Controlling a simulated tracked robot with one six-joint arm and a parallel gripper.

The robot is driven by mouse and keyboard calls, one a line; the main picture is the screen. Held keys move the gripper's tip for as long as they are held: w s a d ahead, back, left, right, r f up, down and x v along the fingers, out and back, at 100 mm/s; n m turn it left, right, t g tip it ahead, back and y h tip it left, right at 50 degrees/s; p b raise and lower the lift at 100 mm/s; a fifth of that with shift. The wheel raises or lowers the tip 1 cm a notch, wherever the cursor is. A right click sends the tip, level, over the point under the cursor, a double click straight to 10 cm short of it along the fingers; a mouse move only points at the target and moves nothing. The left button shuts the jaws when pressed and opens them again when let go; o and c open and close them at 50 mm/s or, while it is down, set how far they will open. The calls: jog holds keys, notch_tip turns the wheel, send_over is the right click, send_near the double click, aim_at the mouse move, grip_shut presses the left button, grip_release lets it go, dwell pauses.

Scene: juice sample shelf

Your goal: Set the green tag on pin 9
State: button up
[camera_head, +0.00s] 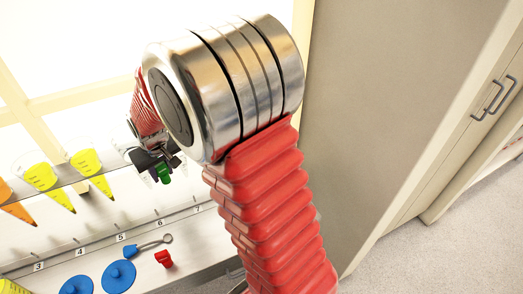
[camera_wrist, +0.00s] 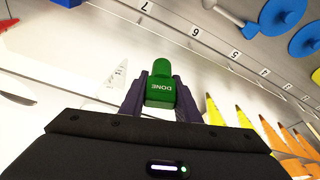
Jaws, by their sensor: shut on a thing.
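My gripper (camera_head: 158,170) is shut on the green tag (camera_head: 163,172), holding it in the air in front of the shelf. In the wrist view the green tag (camera_wrist: 161,86) sits between the two dark fingers (camera_wrist: 161,98), with the word DONE on its face, upside down. A number strip runs along the white ledge (camera_head: 190,222); labels 3 to 7 (camera_head: 197,209) can be read. No label 9 and no pin 9 can be made out in either view; my arm covers the ledge right of 7.
Yellow cones (camera_head: 85,162) and an orange cone (camera_head: 14,205) hang in a rack at left. A red tag (camera_head: 163,258), a blue-ended tool with a ring (camera_head: 130,251) and blue discs (camera_head: 118,276) are on the ledge. A tall cabinet (camera_head: 395,90) stands at right.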

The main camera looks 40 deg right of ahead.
jog(key=shift+d, duration=0.15)
jog(key=s+d+f+m, duration=0.1)
jog(key=s+d, duration=0.4)
jog(key=d, duration=1.1)
jog(key=s+d+f+m+h, duration=0.1)
jog(key=s+d+f, duration=0.3)
jog(key=d, duration=1.2)
jog(key=shift+s+f+m, duration=0.3)
jog(key=shift+s+m, duration=0.05)
jog(key=shift+m, duration=0.35)
jog(key=shift+f, duration=0.2)
jog(key=shift+f, duration=2.05)
jog(key=shift+f, duration=1.95)
jog(key=o, duration=1.1)
